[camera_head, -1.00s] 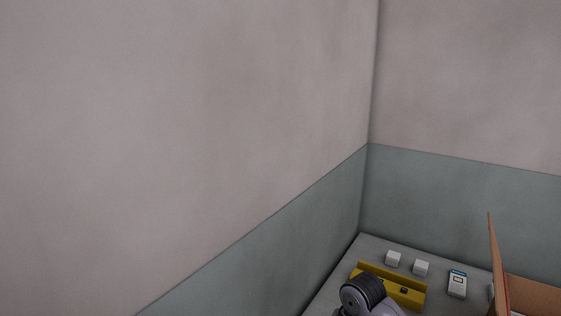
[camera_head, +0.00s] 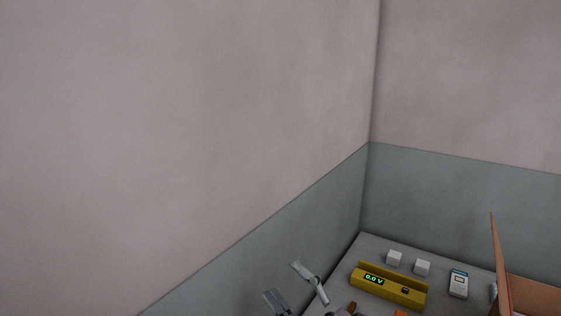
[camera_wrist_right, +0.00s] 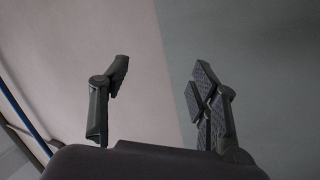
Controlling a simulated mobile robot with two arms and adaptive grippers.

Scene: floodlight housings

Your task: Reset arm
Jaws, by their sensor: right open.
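My right gripper (camera_head: 296,291) shows at the bottom of the head view, left of the yellow meter and in front of the blue-green lower wall. Its two fingers are spread apart with nothing between them. In the right wrist view the same gripper (camera_wrist_right: 160,90) is open and empty, with the two-tone wall behind it. The rest of the right arm is mostly cut off by the lower edge of the head view. My left gripper is in neither view.
A yellow meter (camera_head: 397,291) with a lit "0.0 V" display lies on the grey table (camera_head: 372,247) in the corner. Two white cubes (camera_head: 394,257) (camera_head: 422,267) and a small white device (camera_head: 458,284) sit behind it. An open cardboard box (camera_head: 535,295) stands at the right.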

